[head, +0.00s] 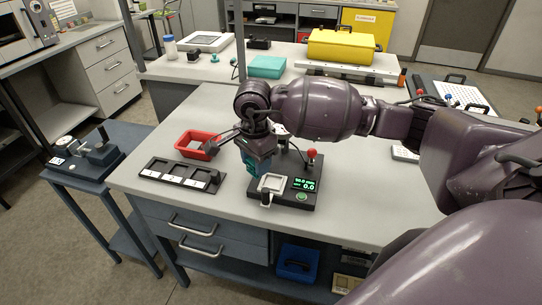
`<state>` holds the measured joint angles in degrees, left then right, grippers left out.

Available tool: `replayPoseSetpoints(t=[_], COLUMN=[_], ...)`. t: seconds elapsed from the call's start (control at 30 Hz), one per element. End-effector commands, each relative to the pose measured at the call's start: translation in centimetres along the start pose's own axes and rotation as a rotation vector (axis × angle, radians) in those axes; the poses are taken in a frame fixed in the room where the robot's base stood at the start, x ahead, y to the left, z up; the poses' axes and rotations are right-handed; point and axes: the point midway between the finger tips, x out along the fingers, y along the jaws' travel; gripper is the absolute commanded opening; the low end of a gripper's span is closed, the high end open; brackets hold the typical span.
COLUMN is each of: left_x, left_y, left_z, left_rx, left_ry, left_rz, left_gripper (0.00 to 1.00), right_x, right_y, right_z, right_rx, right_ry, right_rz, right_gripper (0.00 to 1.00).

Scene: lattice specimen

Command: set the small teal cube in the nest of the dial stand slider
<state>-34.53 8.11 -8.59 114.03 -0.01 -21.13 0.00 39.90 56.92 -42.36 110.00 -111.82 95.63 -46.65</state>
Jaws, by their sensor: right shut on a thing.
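My right gripper (254,164) points down over the near part of the bench, just behind and left of the white pan of a small instrument. It is shut on the small teal cube (251,166), which shows as a teal patch between the fingers and is mostly hidden by them. Whether the cube touches anything below is not clear. The dial stand (84,154), dark with a pale round dial, stands on the low side table at the left, well away from the gripper. Its slider and nest are too small to make out clearly. My left gripper is not in view.
The instrument (299,195) has a green display and red-knobbed lever. A black three-slot tray (182,176) and a red bin (187,153) lie left of the gripper. A floor gap separates bench (130,182) and side table (62,186). A thin post rises behind.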

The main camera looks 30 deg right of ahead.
Motion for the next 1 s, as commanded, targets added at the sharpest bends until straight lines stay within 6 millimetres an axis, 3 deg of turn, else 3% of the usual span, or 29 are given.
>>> replayPoseSetpoints(t=[0.3, 0.5, 0.7, 1.0], left_x=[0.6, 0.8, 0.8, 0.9], left_y=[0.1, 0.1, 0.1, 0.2], left_z=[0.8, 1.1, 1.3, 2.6], left_rx=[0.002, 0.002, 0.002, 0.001], left_ry=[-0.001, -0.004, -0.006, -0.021], left_rz=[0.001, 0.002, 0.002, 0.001], left_gripper=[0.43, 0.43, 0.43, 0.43], right_x=[0.9, 1.1, 1.2, 2.7], right_y=[-0.3, -0.3, -0.3, -0.3], right_z=[-3.3, -4.7, -5.1, -5.1], right_rx=[0.633, 0.900, 0.998, 1.001], right_ry=[0.003, 0.006, 0.007, 0.008], right_rz=[0.005, 0.006, 0.006, 0.007], right_gripper=[0.20, 0.20, 0.20, 0.20])
